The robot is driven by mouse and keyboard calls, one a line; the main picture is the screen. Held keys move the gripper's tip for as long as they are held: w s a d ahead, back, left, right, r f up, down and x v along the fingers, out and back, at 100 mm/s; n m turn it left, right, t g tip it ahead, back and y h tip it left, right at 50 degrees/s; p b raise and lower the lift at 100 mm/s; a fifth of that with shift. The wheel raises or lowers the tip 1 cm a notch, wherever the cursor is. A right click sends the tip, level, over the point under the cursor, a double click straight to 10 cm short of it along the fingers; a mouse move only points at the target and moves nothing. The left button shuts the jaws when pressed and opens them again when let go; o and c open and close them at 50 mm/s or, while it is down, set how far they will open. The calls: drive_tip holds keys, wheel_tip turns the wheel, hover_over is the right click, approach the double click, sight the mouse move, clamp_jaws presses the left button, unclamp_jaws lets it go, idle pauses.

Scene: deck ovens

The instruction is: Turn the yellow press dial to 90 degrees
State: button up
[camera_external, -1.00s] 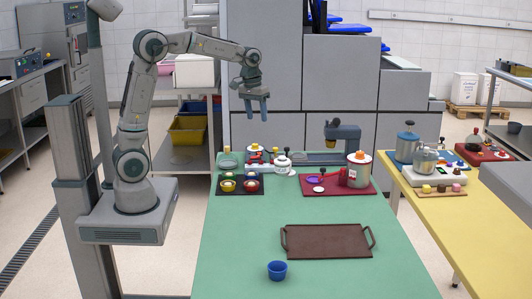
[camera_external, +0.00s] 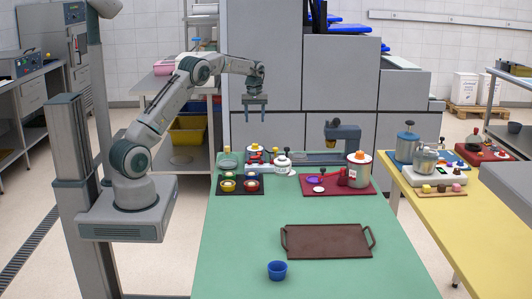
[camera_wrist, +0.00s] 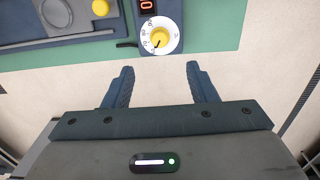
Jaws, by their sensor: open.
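The yellow dial (camera_wrist: 160,38) shows in the wrist view, ringed by a white scale with black numbers on a blue panel. A small dark mark shows at its lower edge. A red digital display (camera_wrist: 148,5) above it reads 0. My gripper (camera_wrist: 160,68) is open and empty, its two fingers apart just below the dial in the picture and not touching it. In the external view my gripper (camera_external: 255,107) hangs in the air above the far left of the green table, fingers down. I cannot single out the dial in that view.
A round yellow knob (camera_wrist: 100,8) lies left of the dial. The green table (camera_external: 300,210) also holds a blue-grey machine (camera_external: 345,133), a red mat (camera_external: 312,190) with a pot, a brown tray (camera_external: 325,240) and a blue cup (camera_external: 277,270). Grey oven blocks (camera_external: 265,60) stand behind.

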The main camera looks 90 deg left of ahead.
sight(255, 146)
wheel_tip(255, 146, down, 12)
drive_tip(key=shift+r+p, duration=0.1)
drive_tip(key=shift+p, duration=0.45)
drive_tip(key=c, duration=1)
